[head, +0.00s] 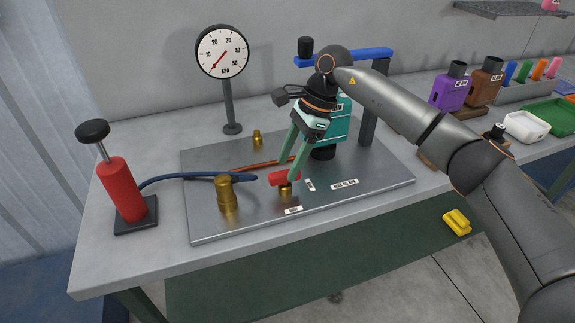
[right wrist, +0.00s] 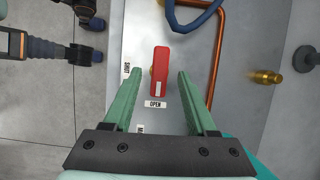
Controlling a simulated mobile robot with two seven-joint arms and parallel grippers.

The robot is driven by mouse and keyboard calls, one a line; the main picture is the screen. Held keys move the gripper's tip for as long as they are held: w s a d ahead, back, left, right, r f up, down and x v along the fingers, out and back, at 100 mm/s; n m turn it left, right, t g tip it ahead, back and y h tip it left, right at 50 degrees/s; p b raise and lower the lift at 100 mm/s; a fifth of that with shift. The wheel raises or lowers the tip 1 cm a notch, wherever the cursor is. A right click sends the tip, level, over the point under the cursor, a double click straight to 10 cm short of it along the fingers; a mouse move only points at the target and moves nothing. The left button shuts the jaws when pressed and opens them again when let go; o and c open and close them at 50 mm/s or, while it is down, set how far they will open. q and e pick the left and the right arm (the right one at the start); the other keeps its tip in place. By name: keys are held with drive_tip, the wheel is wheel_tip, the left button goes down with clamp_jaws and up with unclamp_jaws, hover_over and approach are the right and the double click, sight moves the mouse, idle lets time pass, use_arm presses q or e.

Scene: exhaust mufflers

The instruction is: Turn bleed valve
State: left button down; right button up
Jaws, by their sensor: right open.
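The bleed valve has a red lever handle (head: 284,178) on a brass body (head: 285,190) standing on the steel plate (head: 225,236). In the right wrist view the handle (right wrist: 160,66) lies lengthwise, its white-marked end by the OPEN label (right wrist: 155,105). The SHUT label (right wrist: 126,69) is to the left of the handle. My right gripper (head: 288,164) is open above the valve. In the right wrist view its green fingers (right wrist: 159,84) are on either side of the handle, with gaps visible on both sides. My left gripper is not identifiable in either view.
A pressure gauge (head: 222,52) stands behind the plate. A red hand pump (head: 121,188) with a blue hose stands left. A brass fitting (head: 227,194) is left of the valve. A teal box (head: 337,122) and blue clamp arm (head: 362,54) are close behind my right gripper.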

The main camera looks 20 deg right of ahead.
drive_tip(key=v, duration=1.1)
